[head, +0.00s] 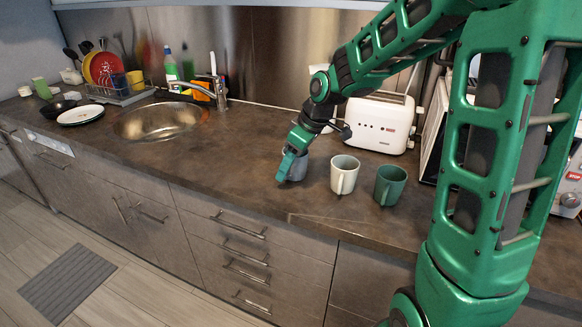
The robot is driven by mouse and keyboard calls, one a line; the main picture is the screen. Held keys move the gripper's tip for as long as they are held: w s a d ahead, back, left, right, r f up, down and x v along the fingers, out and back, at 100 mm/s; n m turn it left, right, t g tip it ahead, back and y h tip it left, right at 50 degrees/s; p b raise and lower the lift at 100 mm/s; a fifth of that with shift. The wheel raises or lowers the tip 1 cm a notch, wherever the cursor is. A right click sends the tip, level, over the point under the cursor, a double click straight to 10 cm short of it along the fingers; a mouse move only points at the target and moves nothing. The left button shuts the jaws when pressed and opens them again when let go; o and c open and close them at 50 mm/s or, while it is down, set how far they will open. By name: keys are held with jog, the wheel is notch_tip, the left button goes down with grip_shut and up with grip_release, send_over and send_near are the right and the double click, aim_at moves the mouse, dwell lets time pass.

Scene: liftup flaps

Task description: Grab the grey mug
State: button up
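The grey mug (298,168) stands on the dark brown countertop (240,185), left of a cream mug (344,175) and a dark green mug (390,184). My gripper (286,168) points down at the grey mug and overlaps it in the head view, with a green finger in front of its left side. The gripper and wrist hide much of the mug. I cannot tell whether the fingers touch it or how far apart they are.
A white toaster (378,124) stands behind the mugs. A round sink (160,120) with a faucet (215,85) is at the left, with a dish rack (120,92) beyond it. The counter between the sink and the grey mug is clear. Drawers (240,245) sit below.

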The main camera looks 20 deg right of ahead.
jog(key=shift+x, duration=1.2)
jog(key=c, duration=1.2)
grip_shut()
jog(key=shift+r, duration=0.25)
